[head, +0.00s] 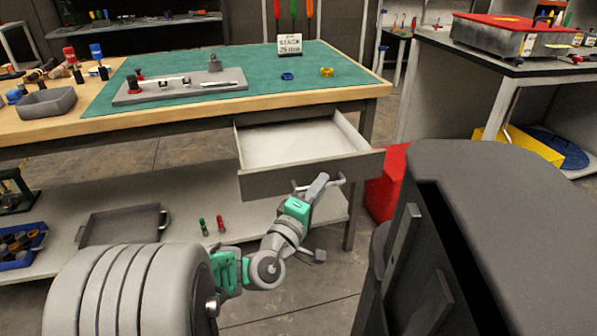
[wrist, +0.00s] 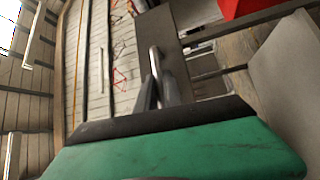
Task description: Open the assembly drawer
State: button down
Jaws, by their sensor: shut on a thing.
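The assembly drawer (head: 296,145) under the workbench is pulled out, and its light, empty inside shows in the head view. Its grey front (head: 270,181) has a bar handle (head: 335,181). My gripper (head: 314,188) is at the drawer front and shut on the handle. In the wrist view the handle (wrist: 155,62) runs down between my gripper's fingers (wrist: 157,97), against the dark drawer front (wrist: 181,50). The fingertips are small in the head view and partly hidden by my wrist.
The workbench has a green mat (head: 255,84) with a grey fixture plate (head: 180,88) on it. A red box (head: 389,185) stands on the floor right of the drawer. A lower shelf (head: 190,200) holds a grey tray (head: 118,226). Open floor (head: 300,308) lies in front.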

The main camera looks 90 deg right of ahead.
jog(key=shift+s+a, duration=0.1)
jog(key=shift+a, duration=0.15)
jog(key=c, duration=1.8)
grip_release()
jog(key=shift+o, duration=0.2)
jog(key=v, duration=0.7)
jog(key=shift+w+a+b, duration=0.2)
jog(key=shift+a+b, duration=0.15)
jog(key=shift+b, duration=0.05)
jog(key=shift+f, duration=0.1)
